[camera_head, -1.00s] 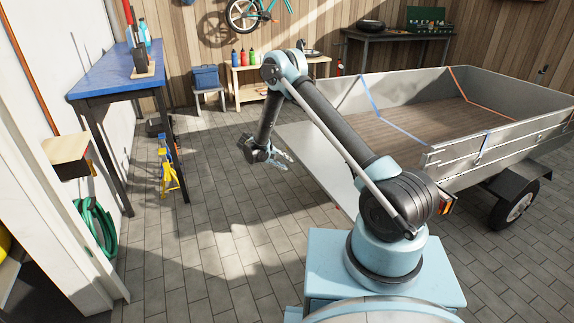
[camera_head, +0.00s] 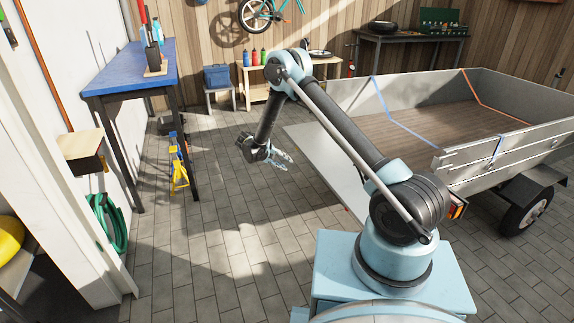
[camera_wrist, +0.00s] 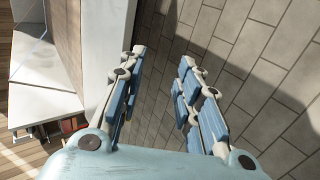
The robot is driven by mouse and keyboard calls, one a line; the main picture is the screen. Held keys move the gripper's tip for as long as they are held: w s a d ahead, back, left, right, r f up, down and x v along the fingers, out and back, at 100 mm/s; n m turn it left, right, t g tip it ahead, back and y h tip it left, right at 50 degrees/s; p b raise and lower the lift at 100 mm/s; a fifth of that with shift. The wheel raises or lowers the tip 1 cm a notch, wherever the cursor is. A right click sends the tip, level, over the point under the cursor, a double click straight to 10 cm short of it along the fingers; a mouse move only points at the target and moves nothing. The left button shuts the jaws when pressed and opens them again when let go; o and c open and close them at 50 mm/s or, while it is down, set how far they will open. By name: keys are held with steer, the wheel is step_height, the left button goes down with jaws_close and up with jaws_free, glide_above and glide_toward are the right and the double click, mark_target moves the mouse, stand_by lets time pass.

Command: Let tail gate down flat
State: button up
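The tail gate (camera_head: 326,160) is a pale grey metal panel at the left end of the open trailer (camera_head: 470,150). It is folded down and reaches out toward the floor side, partly hidden behind my arm. I cannot tell whether it lies fully level. My gripper (camera_head: 284,158) hangs just left of the panel's outer edge, seemingly apart from it. In the wrist view my gripper (camera_wrist: 163,57) is open and empty, its blue-padded fingers spread over the floor. A pale panel (camera_wrist: 106,40), apparently the tail gate, runs beside the left finger.
A blue-topped workbench (camera_head: 130,72) stands at the left, with yellow and blue jack stands (camera_head: 179,165) by its legs. A green hose (camera_head: 105,222) hangs on the left wall. A low wooden shelf (camera_head: 290,70) stands at the back. The paved floor (camera_head: 225,215) left of the trailer is clear.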

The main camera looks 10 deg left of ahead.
steer(key=shift+s+a+r, duration=0.15)
steer(key=shift+s+a, duration=0.2)
steer(key=shift+a, duration=0.25)
steer(key=v, duration=1.1)
steer(key=shift+a+r, duration=0.25)
steer(key=shift+a, duration=0.05)
steer(key=shift+s, duration=0.15)
